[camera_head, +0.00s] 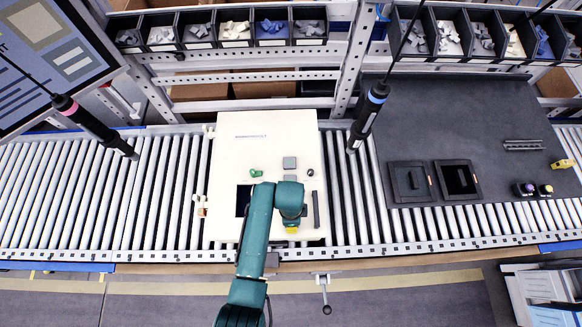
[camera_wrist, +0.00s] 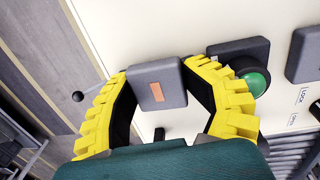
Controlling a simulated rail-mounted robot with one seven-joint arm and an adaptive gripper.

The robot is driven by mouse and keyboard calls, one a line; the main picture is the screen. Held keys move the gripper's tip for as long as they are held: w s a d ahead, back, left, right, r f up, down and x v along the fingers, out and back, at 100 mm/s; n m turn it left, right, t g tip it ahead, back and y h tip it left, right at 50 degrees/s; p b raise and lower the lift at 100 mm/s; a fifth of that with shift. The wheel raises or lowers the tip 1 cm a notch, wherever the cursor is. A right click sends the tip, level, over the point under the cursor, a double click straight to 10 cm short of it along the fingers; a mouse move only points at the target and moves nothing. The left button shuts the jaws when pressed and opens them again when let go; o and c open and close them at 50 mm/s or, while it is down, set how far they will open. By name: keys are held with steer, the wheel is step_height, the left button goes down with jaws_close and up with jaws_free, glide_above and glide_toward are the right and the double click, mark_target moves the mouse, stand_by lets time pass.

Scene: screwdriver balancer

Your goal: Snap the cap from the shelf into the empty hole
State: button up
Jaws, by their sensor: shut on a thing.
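My gripper (camera_wrist: 160,75) has its yellow ribbed fingers shut on a grey rounded-square cap (camera_wrist: 156,84) with a small orange-brown patch. In the wrist view the cap is over the cream face of the panel box; I cannot tell whether it touches. The cream panel box (camera_head: 230,150) lies on the roller conveyor, with my gripper (camera_head: 291,229) over its lower right part. The cap is hidden by my arm in the head view. A dark rectangular opening (camera_head: 243,200) shows left of my arm. Any hole under the cap is hidden.
A green button (camera_head: 255,173) and a grey square piece (camera_head: 289,162) sit on the panel. Two screwdrivers (camera_head: 95,128) (camera_head: 368,115) hang on either side. Shelf bins (camera_head: 235,30) hold small parts. A dark mat (camera_head: 440,120) at right carries two black frames (camera_head: 397,165) (camera_head: 470,165).

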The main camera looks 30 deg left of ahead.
steer(key=shift+s+d+f, duration=0.15)
steer(key=shift+s+f, duration=0.2)
steer(key=shift+f, duration=0.25)
steer(key=shift+s+d+f, duration=0.1)
steer(key=shift+s+f, duration=0.25)
steer(key=shift+f, duration=0.2)
steer(key=o, duration=1.3)
step_height(320, 180, up, 14)
steer(key=w+a, duration=0.1)
steer(key=w, duration=0.1)
steer(key=shift+w, duration=0.1)
